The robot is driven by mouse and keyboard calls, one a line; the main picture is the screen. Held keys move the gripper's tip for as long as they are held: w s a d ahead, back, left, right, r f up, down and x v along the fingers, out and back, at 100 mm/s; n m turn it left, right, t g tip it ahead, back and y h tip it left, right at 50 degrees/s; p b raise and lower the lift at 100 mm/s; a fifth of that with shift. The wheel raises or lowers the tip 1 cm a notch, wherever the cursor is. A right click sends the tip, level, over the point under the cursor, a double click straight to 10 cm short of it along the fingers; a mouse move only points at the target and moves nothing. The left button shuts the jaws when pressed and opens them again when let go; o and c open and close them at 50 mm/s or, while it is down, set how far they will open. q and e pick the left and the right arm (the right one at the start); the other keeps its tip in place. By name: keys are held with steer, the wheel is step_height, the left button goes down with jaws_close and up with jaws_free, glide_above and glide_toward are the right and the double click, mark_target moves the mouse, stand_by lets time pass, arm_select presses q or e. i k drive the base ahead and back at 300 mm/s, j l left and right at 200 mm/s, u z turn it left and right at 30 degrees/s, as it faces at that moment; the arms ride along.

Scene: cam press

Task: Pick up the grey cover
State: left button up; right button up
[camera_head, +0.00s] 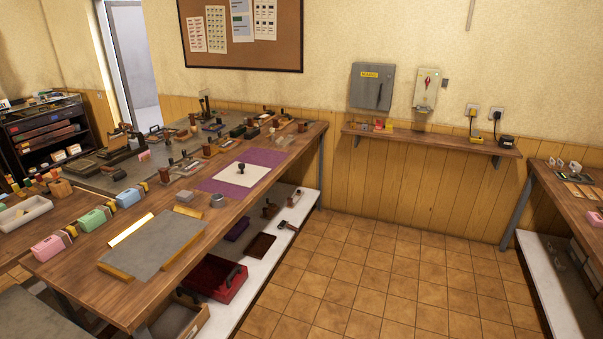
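A grey metal cover (371,92) with a yellow label hangs upright on the far wall, above the narrow wooden shelf. A flat grey plate (152,247) lies on the near end of the long wooden bench, with yellowish bars along its edges. I cannot tell for certain which grey piece is the named cover; the wall panel looks most like one. No gripper holds or touches any of them. Neither of my grippers shows in the head view.
The wall shelf (432,138) holds small items. The long bench (285,155) is crowded, with a purple mat and white sheet. A lower white shelf (262,250) holds a red tray (212,277). Another bench stands at right. The tiled floor (400,260) between is clear.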

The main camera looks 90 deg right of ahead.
mark_target(239, 173)
steer(key=z, duration=3.35)
steer(key=i+z, duration=0.1)
steer(key=i, duration=3)
steer(key=i+u, duration=0.15)
steer(key=i, duration=0.6)
steer(key=i+l+u, duration=0.1)
steer(key=i+l, duration=0.15)
steer(key=i, duration=0.55)
steer(key=u, duration=1.75)
steer(key=i+l, duration=0.05)
steer(key=l, duration=0.05)
